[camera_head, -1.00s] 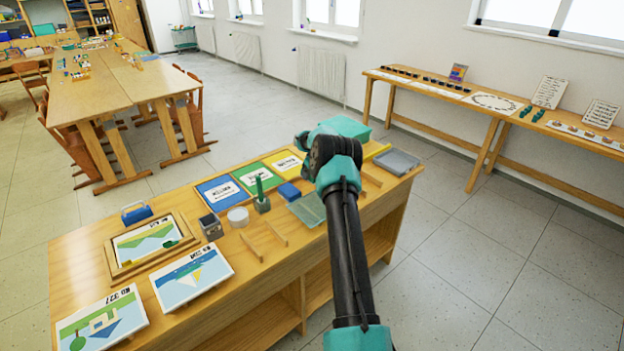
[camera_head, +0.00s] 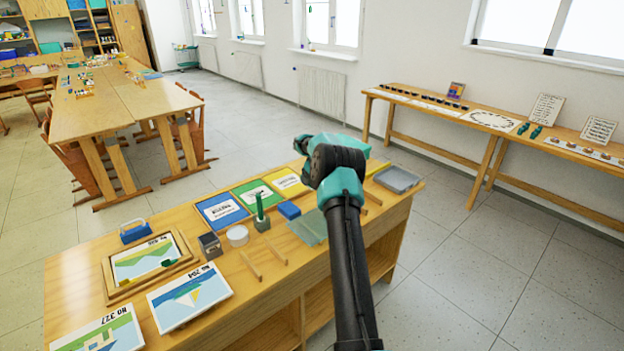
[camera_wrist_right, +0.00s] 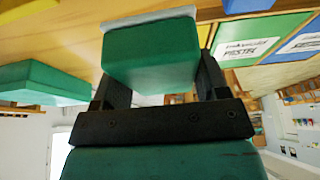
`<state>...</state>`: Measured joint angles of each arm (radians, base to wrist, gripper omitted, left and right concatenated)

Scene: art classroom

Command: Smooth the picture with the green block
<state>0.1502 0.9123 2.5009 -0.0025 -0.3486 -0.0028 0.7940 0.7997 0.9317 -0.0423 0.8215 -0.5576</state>
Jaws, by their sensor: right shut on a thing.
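In the right wrist view, my right gripper (camera_wrist_right: 157,72) is shut on a green block (camera_wrist_right: 150,58) with a pale grey layer along its far side. In the head view, the teal end of my right arm is over the back right part of the table; the fingers and block cannot be made out there. A framed picture (camera_head: 137,262) lies on a wooden board (camera_head: 109,281) at the table's left, with a small dark green piece (camera_head: 168,262) at its lower right. The held block is well away from this picture. My left gripper is not in view.
Two loose pictures (camera_head: 188,297) (camera_head: 100,336) lie at the front left.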

